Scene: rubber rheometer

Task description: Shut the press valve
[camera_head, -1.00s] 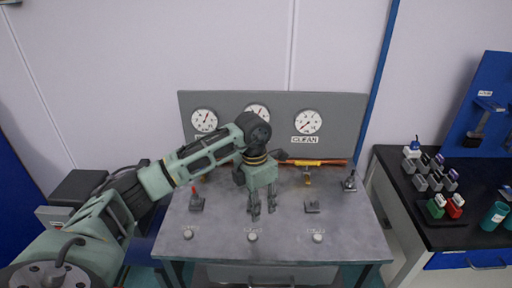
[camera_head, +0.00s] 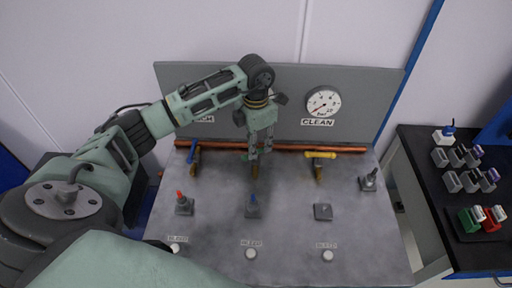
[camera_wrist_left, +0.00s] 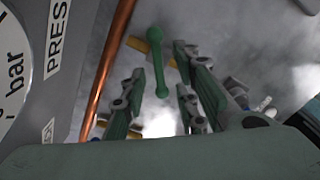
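The press valve has a green handle (camera_wrist_left: 156,62) on a brass body (camera_wrist_left: 138,44), beside a copper pipe and the "PRES" label in the left wrist view. In the head view only a bit of green (camera_head: 244,157) shows behind my gripper. My left gripper (camera_head: 259,155) points down at the middle valve, in front of the gauge panel. Its fingers (camera_wrist_left: 158,100) are open, with the green handle in the gap between them. Whether they touch it I cannot tell. My right gripper is not in view.
A blue-handled valve (camera_head: 192,152) stands to the left and a yellow-handled valve (camera_head: 320,155) to the right on the copper pipe (camera_head: 350,149).

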